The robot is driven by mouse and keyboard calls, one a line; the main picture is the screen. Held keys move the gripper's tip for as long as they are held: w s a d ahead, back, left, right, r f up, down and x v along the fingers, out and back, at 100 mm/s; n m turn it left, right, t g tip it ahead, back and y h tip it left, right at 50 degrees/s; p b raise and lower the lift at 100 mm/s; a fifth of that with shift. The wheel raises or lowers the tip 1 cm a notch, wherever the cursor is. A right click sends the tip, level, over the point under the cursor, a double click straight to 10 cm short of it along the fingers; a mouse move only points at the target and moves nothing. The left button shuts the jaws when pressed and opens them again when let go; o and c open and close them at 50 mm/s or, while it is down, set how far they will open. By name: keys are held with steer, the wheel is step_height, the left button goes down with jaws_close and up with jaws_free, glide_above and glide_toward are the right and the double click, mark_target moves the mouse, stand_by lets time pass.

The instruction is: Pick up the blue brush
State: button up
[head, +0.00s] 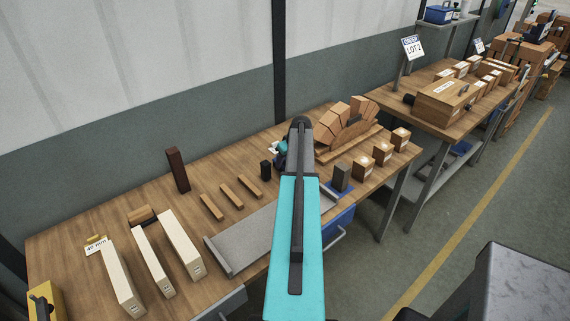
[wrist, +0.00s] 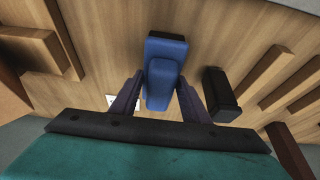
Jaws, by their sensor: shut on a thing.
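The blue brush (wrist: 165,52) shows in the middle of the wrist view, with a blue block-like body. My gripper (wrist: 161,80) has its two dark fingers on either side of the brush and is shut on it. Wooden tabletop shows around the brush; I cannot tell whether the brush touches the table. In the head view my teal arm reaches over the workbench (head: 90,213) and mostly hides the gripper and the brush.
A small black block (wrist: 220,94) stands close to the right finger. The brick arch (head: 345,125) is right of my arm. Wooden strips (head: 230,196), a grey tray (head: 240,240) and a dark upright brick (head: 177,170) are on the left.

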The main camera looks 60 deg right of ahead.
steer(key=shift+r+b, duration=1.6)
steer(key=shift+r, duration=2.95)
